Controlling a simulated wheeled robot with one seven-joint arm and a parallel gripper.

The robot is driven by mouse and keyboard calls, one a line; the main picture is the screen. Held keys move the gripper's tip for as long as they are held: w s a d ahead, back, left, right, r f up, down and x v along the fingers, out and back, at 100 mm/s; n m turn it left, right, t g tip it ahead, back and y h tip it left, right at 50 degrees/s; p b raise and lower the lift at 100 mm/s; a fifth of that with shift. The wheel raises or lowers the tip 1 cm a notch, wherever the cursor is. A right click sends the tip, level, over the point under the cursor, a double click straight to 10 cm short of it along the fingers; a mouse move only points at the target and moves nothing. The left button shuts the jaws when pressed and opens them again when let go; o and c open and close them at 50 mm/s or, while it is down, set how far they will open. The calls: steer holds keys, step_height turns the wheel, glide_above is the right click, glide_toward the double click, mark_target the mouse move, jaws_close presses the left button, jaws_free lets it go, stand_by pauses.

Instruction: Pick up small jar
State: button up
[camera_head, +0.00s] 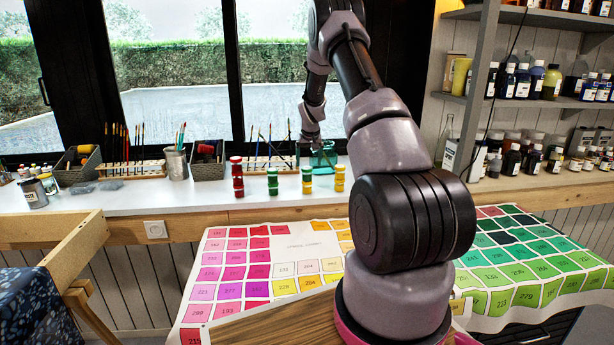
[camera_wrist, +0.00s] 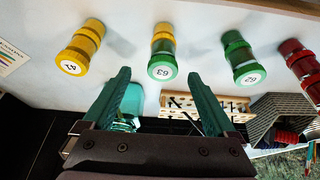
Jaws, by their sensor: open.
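Several small stacked jars stand in a row on the white counter in the head view: a red one (camera_head: 237,177), a green one (camera_head: 272,181), a green and yellow one (camera_head: 307,180) and a yellow one (camera_head: 340,178). Which one the task means, I cannot tell. The wrist view shows the yellow jar (camera_wrist: 80,48), the yellow-green jar (camera_wrist: 162,52), the green jar (camera_wrist: 238,57) and part of the red jar (camera_wrist: 300,66), with numbered lids. My gripper (camera_wrist: 161,88) is open and empty, its fingers pointing toward the yellow-green jar, apparently without touching it.
A teal glass vessel (camera_head: 323,156) stands behind the jars, close to my gripper; it also shows beside a finger in the wrist view (camera_wrist: 131,101). Brush racks (camera_head: 133,170) and a dark bin (camera_head: 208,165) line the window side. Bottle shelves (camera_head: 530,104) stand at the right.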

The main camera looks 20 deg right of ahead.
mark_target(307, 169)
steer(key=x, duration=0.6)
steer(key=shift+w+a+f, duration=0.1)
steer(key=shift+a+f, duration=0.15)
steer(key=shift+f, duration=0.05)
steer(key=shift+c, duration=0.4)
